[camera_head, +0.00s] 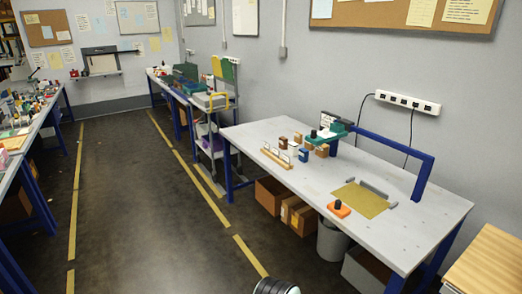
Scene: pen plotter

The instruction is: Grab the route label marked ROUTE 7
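No label that I can read as ROUTE 7 shows; all lettering here is too small to make out. A small white card with dark marks (327,119) stands at the back of the workbench on the right, by a green device (324,136). Several small brown and blue blocks (303,155) stand near it, beside a wooden rack (276,158). Whether any of these bears the label, I cannot tell.
The grey workbench (270,130) also holds a tan mat (360,200) and an orange block with a black knob (339,208). A blue frame (395,146) rises at its back. Boxes (298,215) and a bin (331,240) sit underneath. The dark floor (150,220) is clear.

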